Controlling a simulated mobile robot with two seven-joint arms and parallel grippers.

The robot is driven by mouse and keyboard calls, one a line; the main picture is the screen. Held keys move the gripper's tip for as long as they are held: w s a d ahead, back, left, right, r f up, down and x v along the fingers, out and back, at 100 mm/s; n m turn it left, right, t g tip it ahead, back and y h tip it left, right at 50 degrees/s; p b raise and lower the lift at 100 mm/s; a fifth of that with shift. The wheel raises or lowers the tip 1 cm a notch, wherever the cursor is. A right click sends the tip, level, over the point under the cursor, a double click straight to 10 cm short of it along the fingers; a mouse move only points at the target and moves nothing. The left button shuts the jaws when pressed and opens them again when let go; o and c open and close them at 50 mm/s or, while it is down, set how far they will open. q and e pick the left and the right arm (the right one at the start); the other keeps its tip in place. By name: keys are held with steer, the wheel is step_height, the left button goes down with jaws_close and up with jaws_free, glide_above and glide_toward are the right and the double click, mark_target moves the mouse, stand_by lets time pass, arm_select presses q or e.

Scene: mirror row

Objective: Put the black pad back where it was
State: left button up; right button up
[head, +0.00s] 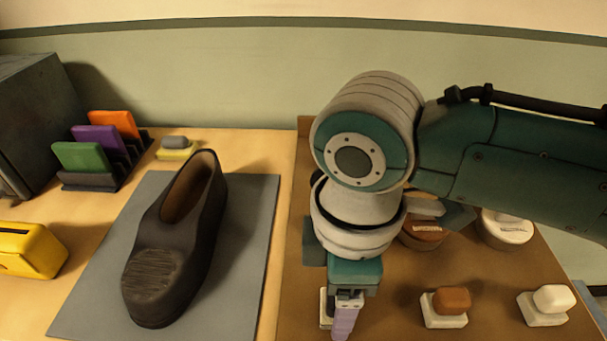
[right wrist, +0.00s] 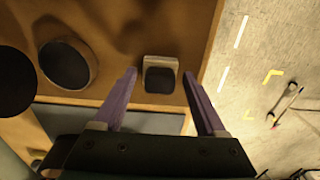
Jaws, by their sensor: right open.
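In the right wrist view a black pad (right wrist: 160,80) sits on a pale square block (right wrist: 161,62). My right gripper (right wrist: 160,88), with purple fingers, is open; the pad shows between its fingertips, and I cannot tell how far beyond them. In the head view the right gripper (head: 343,325) points down over the brown board (head: 390,322). A pale block (head: 325,310) peeks out beside it, and the black pad is hidden there. A brown pad (head: 452,300) and a white pad (head: 554,298) sit on pale blocks to the right. My left gripper is not in view.
Round tins, one brown-topped (head: 426,231) and one white-topped (head: 506,229), stand behind the pads, partly covered by my arm. A dark shoe (head: 172,260) lies on a grey mat (head: 255,215) to the left. A card rack (head: 90,182) and yellow box (head: 30,250) stand further left.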

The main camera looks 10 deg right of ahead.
step_height(320, 180, up, 12)
steer(key=p, duration=0.2)
steer(key=s+a+f+m+t+y, duration=0.2)
steer(key=s+a+f+m+y, duration=0.1)
steer(key=s+m, duration=0.3)
steer(key=s+d+m+t+h, duration=0.1)
steer(key=s+d+m, duration=0.5)
steer(key=d, duration=0.6)
steer(key=shift+d+f+m+t+h, duration=0.2)
steer(key=shift+m+t+h, duration=0.15)
steer(key=shift+h, duration=0.55)
steer(key=shift+s+a, duration=0.1)
